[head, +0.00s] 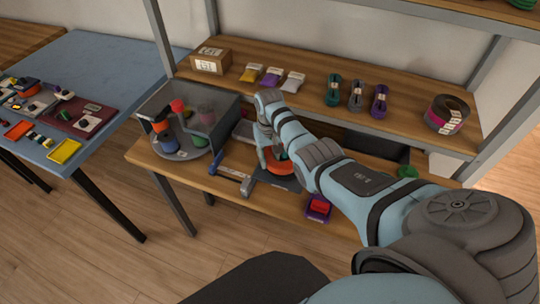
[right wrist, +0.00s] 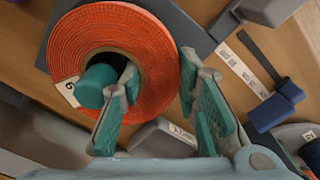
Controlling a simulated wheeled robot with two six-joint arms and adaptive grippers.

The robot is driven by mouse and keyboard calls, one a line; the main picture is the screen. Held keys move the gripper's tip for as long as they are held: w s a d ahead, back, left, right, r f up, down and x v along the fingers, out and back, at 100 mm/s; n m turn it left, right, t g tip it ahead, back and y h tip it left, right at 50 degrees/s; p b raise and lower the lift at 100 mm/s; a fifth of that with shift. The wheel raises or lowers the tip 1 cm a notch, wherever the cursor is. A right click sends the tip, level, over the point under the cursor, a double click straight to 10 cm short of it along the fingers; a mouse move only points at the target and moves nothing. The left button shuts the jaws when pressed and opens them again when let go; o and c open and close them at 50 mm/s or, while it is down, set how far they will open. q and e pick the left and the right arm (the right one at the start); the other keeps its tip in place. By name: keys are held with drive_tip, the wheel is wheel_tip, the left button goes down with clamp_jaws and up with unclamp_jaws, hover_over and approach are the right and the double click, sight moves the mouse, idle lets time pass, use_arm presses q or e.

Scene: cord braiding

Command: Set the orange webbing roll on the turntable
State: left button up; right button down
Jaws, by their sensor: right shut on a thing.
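The orange webbing roll (right wrist: 80,32) lies flat, seen from above in the right wrist view. A teal round post (right wrist: 96,84) shows in its core. In the head view, the roll (head: 279,168) is partly hidden by my right arm, over a dark plate on the bench. My right gripper (right wrist: 160,112) is shut on the roll's wall, one finger over the core and one outside the rim. I cannot tell whether the roll is lifted. The grey round turntable (head: 180,151) stands left on the bench, carrying several coloured pieces. My left gripper is not in view.
A blue-and-grey tool (head: 232,176) lies between turntable and roll. A shelf (head: 310,72) above holds a box, cord bundles and a pink-and-dark roll (head: 447,114). A purple tray (head: 318,208) sits at the front edge.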

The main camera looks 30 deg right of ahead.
drive_tip(key=shift+f, duration=0.4)
idle(0.3)
drive_tip(key=c, duration=1.3)
unclamp_jaws()
drive_tip(key=shift+o, duration=0.9)
drive_tip(key=shift+w, duration=0.1)
drive_tip(key=shift+d, duration=0.1)
drive_tip(key=shift+c, duration=0.9)
drive_tip(key=shift+r, duration=0.1)
drive_tip(key=shift+o, duration=0.6)
wheel_tip(320, 180, up, 6)
drive_tip(key=p, duration=0.6)
drive_tip(key=shift+r, duration=0.1)
